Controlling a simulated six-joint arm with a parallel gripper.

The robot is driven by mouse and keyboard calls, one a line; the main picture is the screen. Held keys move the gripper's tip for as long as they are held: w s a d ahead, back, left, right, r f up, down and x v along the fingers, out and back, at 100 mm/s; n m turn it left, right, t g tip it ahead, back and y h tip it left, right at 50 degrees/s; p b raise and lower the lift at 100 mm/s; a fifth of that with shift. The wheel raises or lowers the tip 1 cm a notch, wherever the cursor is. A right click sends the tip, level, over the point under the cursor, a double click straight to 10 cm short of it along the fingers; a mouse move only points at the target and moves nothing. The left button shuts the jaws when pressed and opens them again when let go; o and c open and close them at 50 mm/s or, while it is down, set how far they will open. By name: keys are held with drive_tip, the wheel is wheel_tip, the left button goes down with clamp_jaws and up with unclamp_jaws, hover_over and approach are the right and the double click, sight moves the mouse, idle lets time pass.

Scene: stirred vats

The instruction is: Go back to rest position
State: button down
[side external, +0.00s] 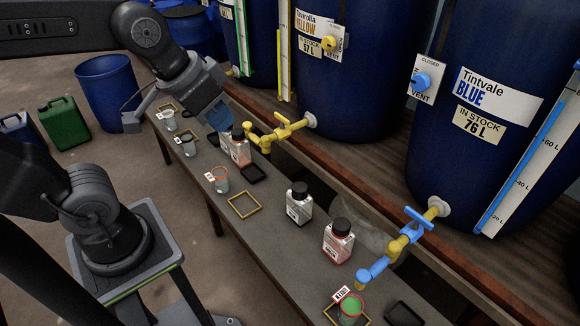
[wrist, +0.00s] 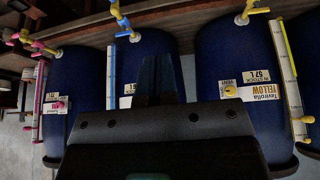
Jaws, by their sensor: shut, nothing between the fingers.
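My gripper (side external: 221,117) is over the far half of the bench in the side external view, its fingers pointing down towards a bottle with a dark cap (side external: 236,147) near the yellow tap (side external: 275,131). Whether the fingertips touch the bottle cannot be told from this angle. In the wrist view the dark fingers (wrist: 161,80) are together with nothing between them, in front of the blue vats.
The grey bench (side external: 270,235) holds a black-capped bottle (side external: 299,204), a red-labelled bottle (side external: 338,241), a cup with green content (side external: 350,308), and more cups. The blue tap (side external: 396,245) juts over the bench. Large vats (side external: 355,75) stand behind. Bins (side external: 64,124) stand left.

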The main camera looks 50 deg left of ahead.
drive_tip(key=s, duration=0.1)
drive_tip(key=s+a+f, duration=0.1)
drive_tip(key=shift+s+f+y, duration=0.2)
drive_tip(key=shift+s+y, duration=0.1)
drive_tip(key=shift+s, duration=0.05)
